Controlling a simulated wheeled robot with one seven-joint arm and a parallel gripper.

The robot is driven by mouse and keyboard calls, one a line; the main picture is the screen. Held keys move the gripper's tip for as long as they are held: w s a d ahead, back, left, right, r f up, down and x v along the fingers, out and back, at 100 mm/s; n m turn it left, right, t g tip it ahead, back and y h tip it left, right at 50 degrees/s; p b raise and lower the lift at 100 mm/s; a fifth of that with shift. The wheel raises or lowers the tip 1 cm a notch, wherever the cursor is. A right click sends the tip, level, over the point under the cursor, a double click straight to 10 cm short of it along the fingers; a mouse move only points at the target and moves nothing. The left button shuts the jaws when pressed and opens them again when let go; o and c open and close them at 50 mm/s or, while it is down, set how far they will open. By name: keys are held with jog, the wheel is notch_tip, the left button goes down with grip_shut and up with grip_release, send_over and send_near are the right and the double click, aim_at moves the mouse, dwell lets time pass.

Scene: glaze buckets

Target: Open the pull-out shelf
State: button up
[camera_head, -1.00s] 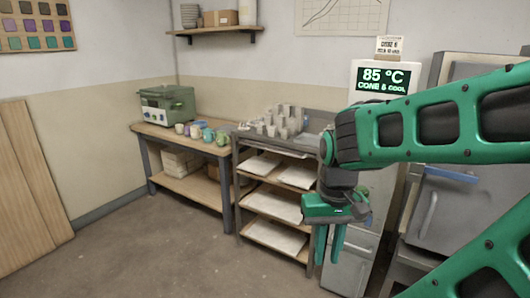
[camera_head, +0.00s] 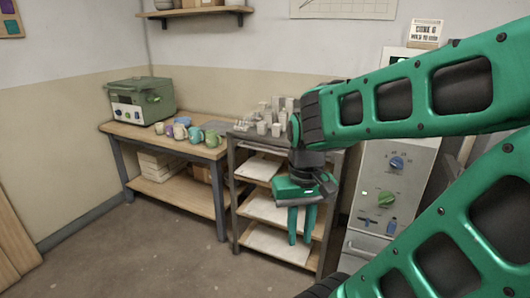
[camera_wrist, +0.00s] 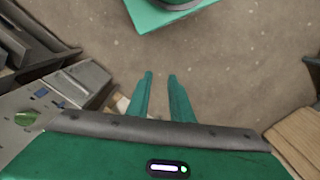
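The shelf rack (camera_head: 232,205) stands right of the wooden table, with several wooden shelves carrying pale flat slabs; I cannot tell which of them pulls out. Its top holds several small grey-white cups (camera_head: 270,118). My gripper (camera_head: 300,243) hangs pointing down in front of the rack in the head view, covering part of its right side. The two green fingers are apart with nothing between them. In the wrist view my gripper (camera_wrist: 160,75) shows its fingers a little apart above bare floor.
A grey control cabinet (camera_head: 390,165) with knobs stands right of the rack. The wooden table (camera_head: 130,135) at left holds a green machine (camera_head: 140,100) and several coloured mugs (camera_head: 195,134). The floor (camera_head: 140,260) in front is clear.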

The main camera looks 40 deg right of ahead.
aim_at(273, 153)
jog(key=shift+w+a, duration=0.1)
jog(key=shift+w, duration=0.35)
jog(key=w+d+f+n+t+h, duration=0.1)
jog(key=w+d+f+n+h, duration=0.2)
jog(key=w+d, duration=0.9)
jog(key=w+d+f+h, duration=0.4)
jog(key=w+d+h, duration=0.2)
jog(key=w+d, duration=0.65)
jog(key=w+d+n+t+h, duration=0.2)
jog(key=w+n+t+h, duration=0.15)
jog(key=w, duration=0.55)
jog(key=w+d+n+t+h, duration=0.2)
jog(key=w+n, duration=0.3)
jog(key=w, duration=0.4)
jog(key=shift+m, duration=0.25)
jog(key=x, duration=1)
jog(key=shift+d+f, duration=0.25)
grip_shut()
